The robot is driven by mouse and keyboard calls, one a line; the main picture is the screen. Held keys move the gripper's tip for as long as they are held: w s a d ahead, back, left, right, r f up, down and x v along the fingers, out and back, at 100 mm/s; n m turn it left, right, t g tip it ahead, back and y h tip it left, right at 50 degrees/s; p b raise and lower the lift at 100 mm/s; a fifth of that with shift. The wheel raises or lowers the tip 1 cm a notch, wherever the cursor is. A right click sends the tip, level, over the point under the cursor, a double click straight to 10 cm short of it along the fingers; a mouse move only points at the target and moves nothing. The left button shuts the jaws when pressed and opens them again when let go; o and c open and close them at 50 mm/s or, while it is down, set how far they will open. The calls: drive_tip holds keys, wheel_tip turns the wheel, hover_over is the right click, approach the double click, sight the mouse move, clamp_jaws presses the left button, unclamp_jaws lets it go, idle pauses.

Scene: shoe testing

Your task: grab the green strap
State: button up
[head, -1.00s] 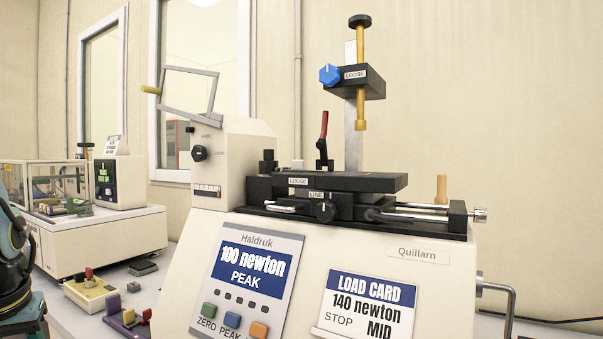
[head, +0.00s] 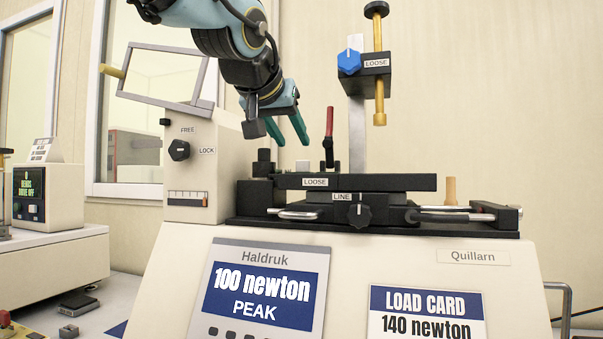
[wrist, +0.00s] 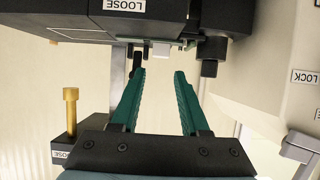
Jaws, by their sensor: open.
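My gripper (head: 293,142) has green fingers and hangs above the left part of the black carriage (head: 390,183) on the Haldruk machine. The fingers are apart and nothing shows between them. In the wrist view my gripper (wrist: 159,73) points at the carriage's edge, with a small white block (wrist: 161,50) just beyond the tips. This white block (head: 303,166) sits on the carriage in the head view, left of a red lever (head: 329,135). No contact with the tips can be seen.
A steel column with a brass screw (head: 379,75) and blue knob (head: 349,61) rises right of my gripper. A tilted clear guard (head: 160,75) and a FREE/LOCK knob (head: 179,150) stand left. A black post (head: 264,163) is close below the fingers.

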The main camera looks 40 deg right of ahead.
sight(303, 161)
drive_tip(key=p+x, duration=0.2)
drive_tip(key=x, duration=0.7)
drive_tip(key=shift+w+d, duration=0.1)
drive_tip(key=shift+w, duration=0.05)
clamp_jaws()
